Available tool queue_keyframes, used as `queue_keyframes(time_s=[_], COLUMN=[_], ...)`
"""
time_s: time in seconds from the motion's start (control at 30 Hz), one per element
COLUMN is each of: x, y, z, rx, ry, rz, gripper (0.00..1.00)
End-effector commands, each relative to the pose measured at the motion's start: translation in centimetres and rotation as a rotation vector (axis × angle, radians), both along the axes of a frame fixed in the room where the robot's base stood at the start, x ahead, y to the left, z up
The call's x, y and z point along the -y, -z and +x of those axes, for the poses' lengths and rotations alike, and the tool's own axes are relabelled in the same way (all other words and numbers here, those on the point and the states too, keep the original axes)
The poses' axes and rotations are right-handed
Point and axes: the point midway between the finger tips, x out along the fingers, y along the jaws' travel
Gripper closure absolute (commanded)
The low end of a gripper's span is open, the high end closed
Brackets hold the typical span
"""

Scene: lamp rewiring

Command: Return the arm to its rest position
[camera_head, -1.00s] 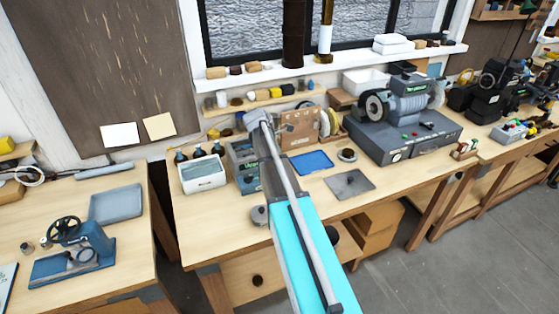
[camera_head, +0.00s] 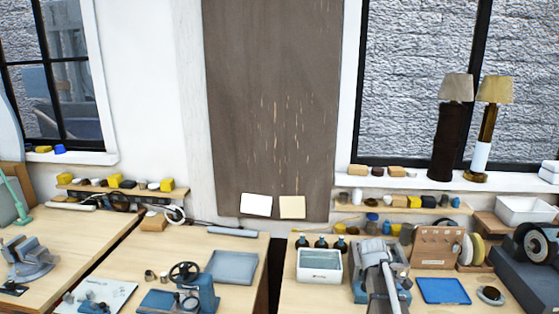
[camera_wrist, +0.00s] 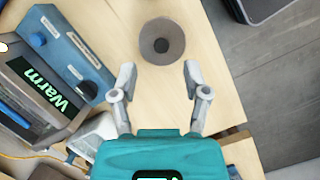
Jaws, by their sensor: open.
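My gripper (camera_wrist: 159,78) shows in the wrist view with its two grey fingers spread wide and nothing between them. It is above a wooden bench top (camera_wrist: 205,75). A round grey cup-like piece (camera_wrist: 162,41) with a dark centre lies beyond the fingertips, apart from them. In the head view my arm reaches up from the bottom edge over the right bench. The gripper cannot be made out there.
Two lamps (camera_head: 445,125) (camera_head: 489,120) stand on the windowsill. Grey floor (camera_wrist: 280,100) is at the right.

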Motion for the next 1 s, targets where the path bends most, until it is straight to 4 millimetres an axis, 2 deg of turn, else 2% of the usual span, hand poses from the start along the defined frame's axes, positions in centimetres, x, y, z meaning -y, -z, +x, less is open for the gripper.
queue_keyframes(time_s=[0.03, 0.2, 0.6, 0.8, 1.0], x=[-1.2, -4.6, -11.7, -13.8, -14.5], y=[0.7, 1.8, 4.3, 4.9, 5.0], z=[-1.2, -3.6, -9.6, -11.5, -12.0], rx=[0.025, 0.100, 0.218, 0.236, 0.240], ry=[0.051, 0.247, 0.720, 0.883, 0.939], rz=[0.006, 0.035, 0.123, 0.154, 0.163], gripper=[0.40, 0.40, 0.40, 0.40, 0.40])
